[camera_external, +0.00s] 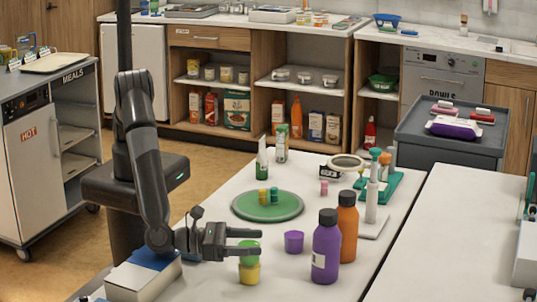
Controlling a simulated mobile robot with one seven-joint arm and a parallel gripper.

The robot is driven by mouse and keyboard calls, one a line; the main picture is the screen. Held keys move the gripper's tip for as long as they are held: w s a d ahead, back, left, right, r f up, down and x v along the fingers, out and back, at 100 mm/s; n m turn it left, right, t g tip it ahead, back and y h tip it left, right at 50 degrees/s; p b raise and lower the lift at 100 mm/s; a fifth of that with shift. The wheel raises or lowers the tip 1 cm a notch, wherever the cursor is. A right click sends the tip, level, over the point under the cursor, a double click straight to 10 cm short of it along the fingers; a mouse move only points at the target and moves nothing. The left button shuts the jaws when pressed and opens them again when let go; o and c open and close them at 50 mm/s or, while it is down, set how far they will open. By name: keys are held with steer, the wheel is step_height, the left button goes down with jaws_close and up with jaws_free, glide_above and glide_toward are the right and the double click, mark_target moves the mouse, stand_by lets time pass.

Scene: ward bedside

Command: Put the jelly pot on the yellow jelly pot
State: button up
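My gripper (245,242) reaches in from the left, with one finger on the far side and one on the near side of a small green jelly pot (249,260). The fingers look closed on it, though the near finger hides part of its side. A yellow jelly pot (249,275) stands upright on the white table directly below the green pot. The green pot is upright and lined up over it, seemingly touching; a thin gap cannot be ruled out. A purple pot (294,241) stands apart to the right.
A purple bottle (326,250) and an orange bottle (347,228) stand right of the pots. A green round plate (268,212) with small pieces lies behind. A white-and-blue box (144,275) is under my arm at left. The white table (215,280) has free room around the pots.

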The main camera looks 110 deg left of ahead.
steer(key=shift+o, duration=1.2)
steer(key=shift+r, duration=0.1)
steer(key=v, duration=1.2)
steer(key=a+r+n+g+y, duration=0.1)
steer(key=a+r+n+g, duration=0.35)
steer(key=a, duration=0.55)
steer(key=s+a+r+n+g, duration=0.1)
steer(key=a+r+n+g, duration=0.3)
steer(key=a, duration=0.7)
steer(key=a+r+n+g+y, duration=0.15)
steer(key=a+r+n, duration=0.35)
steer(key=a, duration=0.5)
steer(key=s+a+r+n+g+h, duration=0.4)
steer(key=s+a+n, duration=0.4)
steer(key=s+a, duration=0.35)
steer(key=s+a+n+t+h, duration=0.1)
steer(key=s+a+n+h, duration=0.1)
steer(key=s+n, duration=0.3)
steer(key=s+a+r+n+t+h, duration=0.1)
steer(key=s+a+n+t+h, duration=0.1)
steer(key=s+n, duration=0.3)
steer(key=s+h, duration=0.1)
steer(key=s, duration=0.2)
steer(key=shift+s+r, duration=0.25)
